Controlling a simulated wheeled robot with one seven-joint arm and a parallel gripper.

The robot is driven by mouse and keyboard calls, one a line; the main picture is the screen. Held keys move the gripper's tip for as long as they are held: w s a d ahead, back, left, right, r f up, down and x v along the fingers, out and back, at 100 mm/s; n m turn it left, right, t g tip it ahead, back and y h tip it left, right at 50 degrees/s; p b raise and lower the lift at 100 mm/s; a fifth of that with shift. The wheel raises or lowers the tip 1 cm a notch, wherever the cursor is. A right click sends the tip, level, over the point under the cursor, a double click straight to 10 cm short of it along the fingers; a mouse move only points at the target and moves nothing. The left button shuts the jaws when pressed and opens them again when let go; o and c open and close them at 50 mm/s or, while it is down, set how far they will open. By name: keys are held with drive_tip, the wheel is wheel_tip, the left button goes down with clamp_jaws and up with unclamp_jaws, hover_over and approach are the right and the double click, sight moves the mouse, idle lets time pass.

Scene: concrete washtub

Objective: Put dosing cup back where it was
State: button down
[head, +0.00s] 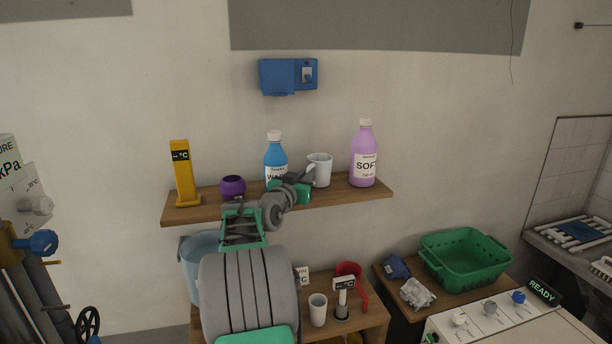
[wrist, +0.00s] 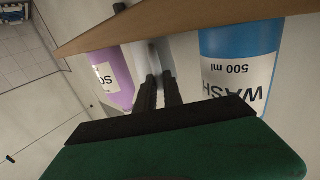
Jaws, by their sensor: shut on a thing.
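The white dosing cup (head: 320,168) is upright at the wall shelf (head: 345,193), between the blue wash bottle (head: 275,158) and the pink softener bottle (head: 363,155). My gripper (head: 308,174) reaches it from the left and is shut on it. In the wrist view, which is upside down, the fingers (wrist: 158,88) close on the pale cup (wrist: 153,55), with the pink bottle (wrist: 112,75) and the blue bottle (wrist: 240,62) on either side. I cannot tell whether the cup's base touches the shelf. My arm hides part of the shelf.
A purple round pot (head: 232,187) and a yellow temperature display (head: 183,173) stand on the shelf's left part. Below are another white cup (head: 318,310), a small display stand (head: 343,297), a red item (head: 348,269) and a green basket (head: 466,258).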

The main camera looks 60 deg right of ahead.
drive_tip(key=shift+f, duration=0.15)
drive_tip(key=c, duration=1.9)
unclamp_jaws()
drive_tip(key=shift+c, duration=0.2)
drive_tip(key=o, duration=0.5)
drive_tip(key=shift+c, duration=0.2)
